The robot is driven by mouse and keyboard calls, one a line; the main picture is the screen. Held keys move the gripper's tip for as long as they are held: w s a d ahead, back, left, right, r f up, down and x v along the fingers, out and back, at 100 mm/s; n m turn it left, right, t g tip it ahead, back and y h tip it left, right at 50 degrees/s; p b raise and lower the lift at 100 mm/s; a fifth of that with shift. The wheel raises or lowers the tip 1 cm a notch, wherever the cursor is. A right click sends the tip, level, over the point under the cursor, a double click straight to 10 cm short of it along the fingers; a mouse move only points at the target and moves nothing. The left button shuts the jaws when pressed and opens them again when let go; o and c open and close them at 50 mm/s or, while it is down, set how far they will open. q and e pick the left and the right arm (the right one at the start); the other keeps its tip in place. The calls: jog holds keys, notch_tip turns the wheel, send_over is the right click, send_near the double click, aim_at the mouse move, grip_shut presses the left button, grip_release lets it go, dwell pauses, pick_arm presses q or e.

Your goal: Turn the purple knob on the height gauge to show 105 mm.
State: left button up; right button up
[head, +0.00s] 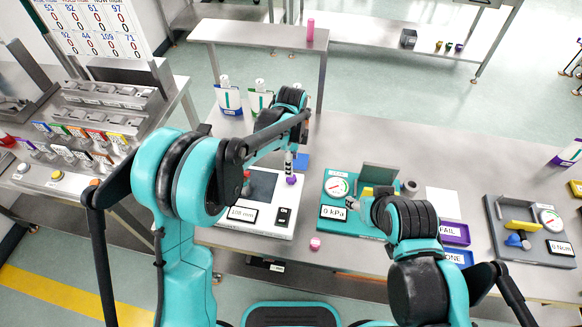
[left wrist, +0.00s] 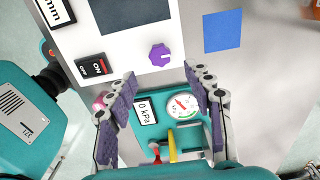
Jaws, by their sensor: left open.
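The height gauge (head: 279,222) is a white box with a dark plate, and its display (head: 242,214) seems to read 108 mm, though the digits are small. Its purple knob (head: 291,180) is at the right side of its top; it also shows in the left wrist view (left wrist: 159,55). My left gripper (head: 290,164) is just above the knob, pointing down. In the left wrist view its fingers (left wrist: 162,76) are spread apart, with nothing between the pads; the knob lies beyond the tips. My right gripper (head: 352,203) is by the teal kPa gauge, too small to judge.
The teal kPa gauge (head: 330,224) stands right of the height gauge. A blue square (head: 301,162) lies behind the knob. An ON/OFF switch (left wrist: 93,67) is on the height gauge. A pink cylinder (head: 315,243) stands at the front edge. A grey Ncm device (head: 500,241) is far right.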

aim_at(291, 180)
pick_arm(q)
notch_tip(291, 180, down, 8)
jog(key=shift+r+b, duration=0.15)
jog(key=shift+b, duration=0.85)
jog(key=c, duration=1.2)
